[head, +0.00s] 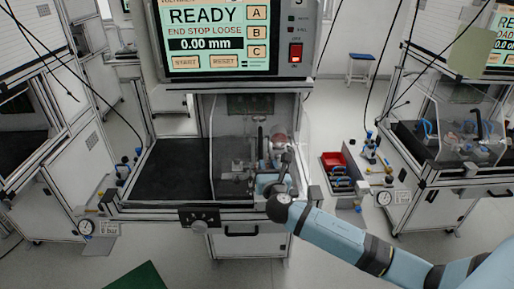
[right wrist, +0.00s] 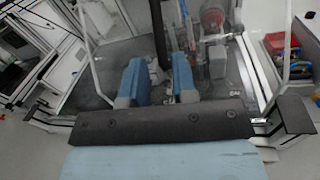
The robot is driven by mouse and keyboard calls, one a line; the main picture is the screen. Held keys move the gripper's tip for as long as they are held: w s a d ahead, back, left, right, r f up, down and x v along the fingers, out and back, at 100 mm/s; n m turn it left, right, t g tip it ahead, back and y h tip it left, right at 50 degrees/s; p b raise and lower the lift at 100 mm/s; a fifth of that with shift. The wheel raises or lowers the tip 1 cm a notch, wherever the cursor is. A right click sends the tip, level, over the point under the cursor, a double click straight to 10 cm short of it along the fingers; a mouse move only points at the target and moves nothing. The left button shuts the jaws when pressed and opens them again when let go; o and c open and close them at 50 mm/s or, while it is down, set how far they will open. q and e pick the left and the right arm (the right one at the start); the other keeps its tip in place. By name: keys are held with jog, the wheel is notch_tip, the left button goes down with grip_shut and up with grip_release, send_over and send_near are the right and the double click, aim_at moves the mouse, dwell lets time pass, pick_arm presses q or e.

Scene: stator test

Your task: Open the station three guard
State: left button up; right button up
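The station in the middle of the head view has a clear guard (head: 228,150) over the right part of its bed, with the fixture behind it. The guard's clear panel and pale frame edges also show in the right wrist view. My right gripper (head: 276,180) is at the front right of the guard. In the right wrist view, its two blue fingers (right wrist: 158,80) stand apart. A dark upright bar (right wrist: 158,35), perhaps the guard's handle, shows beyond and between the fingertips; I cannot tell whether they touch it. My left gripper is not in view.
A screen (head: 216,35) above the bed reads READY, END STOP LOOSE, 0.00 mm. The bed's left part (head: 170,172) is bare black. A red bin (head: 334,162) with tools stands right of the station. Another guarded station (head: 460,125) stands farther right.

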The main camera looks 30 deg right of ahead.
aim_at(261, 150)
jog(key=x, duration=1)
jog(key=shift+a+p, duration=0.15)
jog(key=shift+p, duration=0.25)
grip_shut()
